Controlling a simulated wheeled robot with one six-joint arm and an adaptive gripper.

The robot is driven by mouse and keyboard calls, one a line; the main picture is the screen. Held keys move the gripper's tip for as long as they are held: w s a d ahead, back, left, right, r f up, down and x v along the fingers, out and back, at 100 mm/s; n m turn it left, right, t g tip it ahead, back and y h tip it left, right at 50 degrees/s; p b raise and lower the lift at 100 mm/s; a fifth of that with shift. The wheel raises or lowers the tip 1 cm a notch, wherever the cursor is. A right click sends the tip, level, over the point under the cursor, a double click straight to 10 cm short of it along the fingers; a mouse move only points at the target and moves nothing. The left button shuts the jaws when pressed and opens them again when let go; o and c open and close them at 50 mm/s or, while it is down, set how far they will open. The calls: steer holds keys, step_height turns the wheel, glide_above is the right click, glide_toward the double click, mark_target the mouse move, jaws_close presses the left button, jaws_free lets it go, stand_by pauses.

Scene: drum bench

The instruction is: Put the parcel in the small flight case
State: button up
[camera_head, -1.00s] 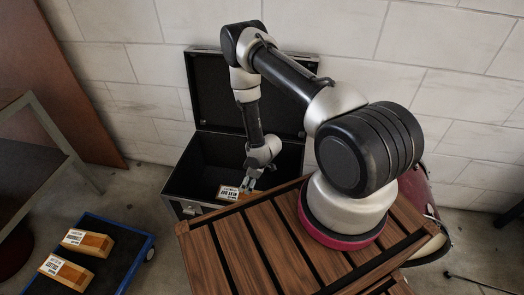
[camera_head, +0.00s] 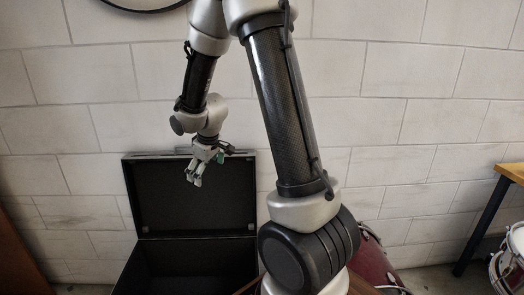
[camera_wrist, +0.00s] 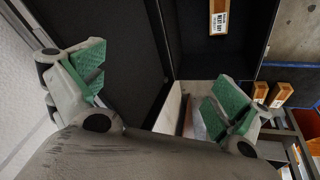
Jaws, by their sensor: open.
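The black flight case (camera_head: 183,196) stands open against the wall, its lid upright. In the wrist view, the parcel (camera_wrist: 219,20), orange-brown with a white label, lies inside the case (camera_wrist: 204,57) on its dark floor. The parcel is out of sight in the head view, where the case's lower part is cut off. My gripper (camera_head: 194,178) is raised in front of the lid, apart from the parcel. In the wrist view its green-padded fingers are spread wide with nothing between them (camera_wrist: 157,88).
In the wrist view, two other labelled parcels (camera_wrist: 281,93) (camera_wrist: 260,92) lie outside the case at the right. The pale block wall (camera_head: 100,60) is close behind the lid. A drum (camera_head: 510,255) and a wooden-topped table (camera_head: 512,171) stand at the far right.

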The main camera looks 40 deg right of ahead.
steer(key=s+d+r+m, duration=0.2)
steer(key=s+r+m, duration=0.1)
steer(key=s+r, duration=1.1)
steer(key=s+a+r+m, duration=0.1)
steer(key=s+r+m, duration=0.1)
steer(key=s, duration=1.2)
steer(key=shift+s+a+r+y, duration=0.2)
steer(key=shift+s+r+y, duration=0.1)
steer(key=shift+r, duration=0.25)
